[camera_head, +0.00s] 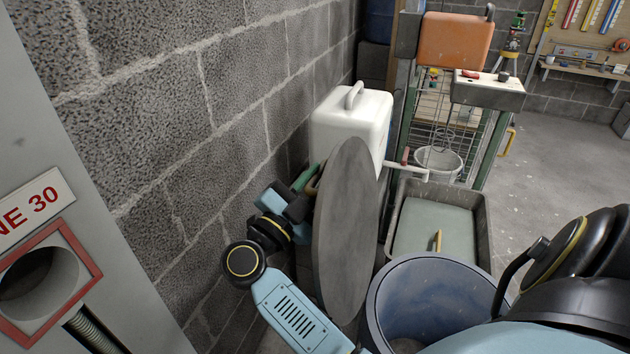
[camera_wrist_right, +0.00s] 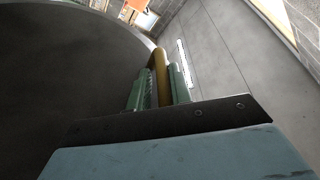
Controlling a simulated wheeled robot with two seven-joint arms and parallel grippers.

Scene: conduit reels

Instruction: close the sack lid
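The round grey lid (camera_head: 346,235) stands nearly upright on edge, left of the round blue bin (camera_head: 374,312), whose mouth is open. Whether they touch at the lower edge is hard to tell. My right gripper (camera_head: 306,180) is behind the lid's left edge, with its green fingers around a tan handle (camera_head: 316,183). In the right wrist view the gripper (camera_wrist_right: 158,88) has its green fingers on both sides of the tan handle (camera_wrist_right: 160,72), apparently closed on it. The dark lid (camera_wrist_right: 70,70) fills the left there. My left gripper is not in view.
A block wall (camera_head: 200,110) runs close along the left. A white canister (camera_head: 352,118) stands behind the lid. A grey tray (camera_head: 483,215) and a wire rack (camera_head: 440,125) with an orange case (camera_head: 455,42) are beyond the bin. Floor is open at right.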

